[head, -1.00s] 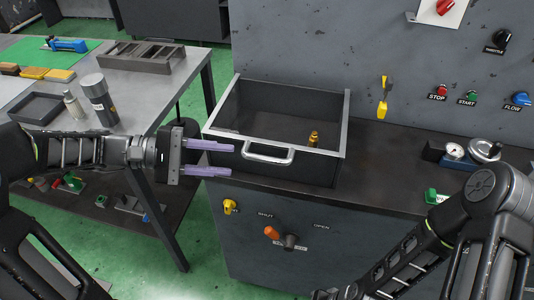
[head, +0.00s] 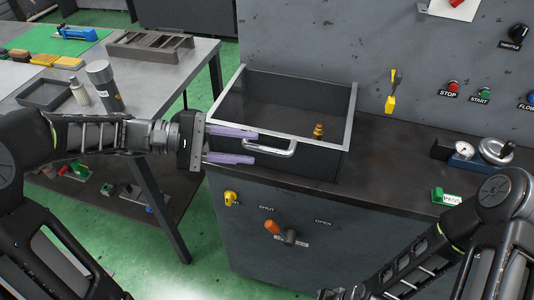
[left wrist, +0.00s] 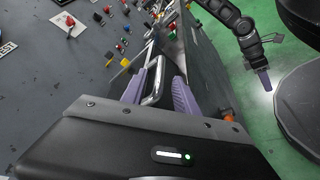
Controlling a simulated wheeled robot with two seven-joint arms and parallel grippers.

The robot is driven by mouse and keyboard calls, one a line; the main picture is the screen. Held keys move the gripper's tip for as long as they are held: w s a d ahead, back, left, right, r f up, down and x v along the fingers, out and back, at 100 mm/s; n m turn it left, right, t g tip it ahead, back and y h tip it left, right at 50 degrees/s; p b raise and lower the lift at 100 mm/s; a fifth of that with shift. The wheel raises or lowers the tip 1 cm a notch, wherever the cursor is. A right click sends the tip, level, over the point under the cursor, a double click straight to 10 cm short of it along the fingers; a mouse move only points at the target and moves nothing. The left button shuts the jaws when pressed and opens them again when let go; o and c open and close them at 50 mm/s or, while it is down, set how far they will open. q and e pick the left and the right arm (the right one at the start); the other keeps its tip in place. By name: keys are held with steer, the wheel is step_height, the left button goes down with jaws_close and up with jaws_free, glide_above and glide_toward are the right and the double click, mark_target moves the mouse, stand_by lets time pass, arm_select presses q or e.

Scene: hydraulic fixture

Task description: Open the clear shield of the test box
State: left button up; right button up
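The test box has dark walls and a pale metal frame (head: 349,115) on top, standing on the bench; a clear shield seems to lie flat across it, hard to make out. A bar handle (head: 282,152) sticks out at its front. My left gripper (head: 256,147) is open, its purple fingers at the handle's left end. In the left wrist view the handle (left wrist: 154,84) lies between the fingers (left wrist: 160,88), not visibly clamped. A brass fitting (head: 318,130) stands inside the box. My right gripper shows small in the left wrist view (left wrist: 264,80); its opening is unclear.
A shut/open lever with an orange knob (head: 272,227) and a yellow knob (head: 231,198) are on the bench front below the box. A gauge (head: 464,150) and a green PASS block (head: 440,196) stand right. A side table (head: 150,80) with bottles and trays is left.

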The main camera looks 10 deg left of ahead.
mark_target(259, 149)
arm_select(q)
steer(key=p+x, duration=0.1)
steer(key=x, duration=0.3)
steer(key=shift+w+d+f, duration=0.15)
steer(key=shift+w+d, duration=0.05)
steer(key=shift+d, duration=0.4)
jaws_close()
stand_by(0.9)
